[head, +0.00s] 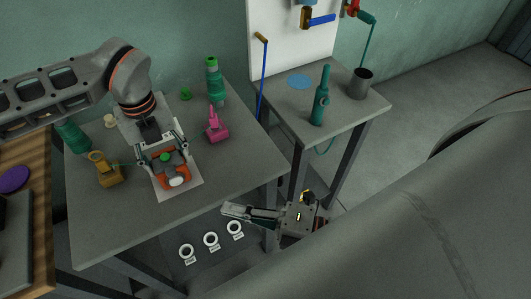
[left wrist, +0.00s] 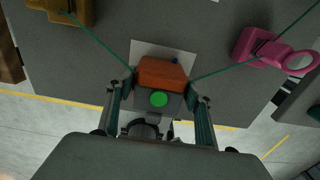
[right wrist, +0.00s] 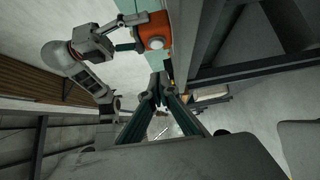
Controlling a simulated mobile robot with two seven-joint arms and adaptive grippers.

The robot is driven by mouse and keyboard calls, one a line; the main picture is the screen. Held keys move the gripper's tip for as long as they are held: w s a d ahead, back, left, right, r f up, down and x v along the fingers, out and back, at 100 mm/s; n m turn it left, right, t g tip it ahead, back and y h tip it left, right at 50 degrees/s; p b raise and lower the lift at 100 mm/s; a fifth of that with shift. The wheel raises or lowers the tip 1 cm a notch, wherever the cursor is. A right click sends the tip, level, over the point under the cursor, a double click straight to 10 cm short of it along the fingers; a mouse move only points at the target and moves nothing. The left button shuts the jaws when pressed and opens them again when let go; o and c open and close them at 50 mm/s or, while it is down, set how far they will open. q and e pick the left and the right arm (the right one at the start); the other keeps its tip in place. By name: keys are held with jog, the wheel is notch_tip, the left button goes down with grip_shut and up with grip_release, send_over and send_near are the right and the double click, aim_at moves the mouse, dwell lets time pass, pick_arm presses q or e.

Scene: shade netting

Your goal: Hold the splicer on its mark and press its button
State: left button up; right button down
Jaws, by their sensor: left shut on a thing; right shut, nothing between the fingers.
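My left gripper (head: 164,162) is shut on the splicer, a finger on each side, as the left wrist view (left wrist: 160,95) shows.
A yellow holder (head: 110,175) stands left of the splicer and a pink holder (head: 215,128) right of it, with green cord (left wrist: 215,70) running toward each. A green bottle (head: 213,82) stands behind. A second table (head: 345,117) is at right. White rings (head: 211,240) lie below.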

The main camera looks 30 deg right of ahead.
jog(key=v, duration=1.2)
dwell(0.5)
pick_arm(q)
jog(key=o, duration=1.6)
jog(key=shift+c, duration=0.2)
notch_tip(320, 180, up, 12)
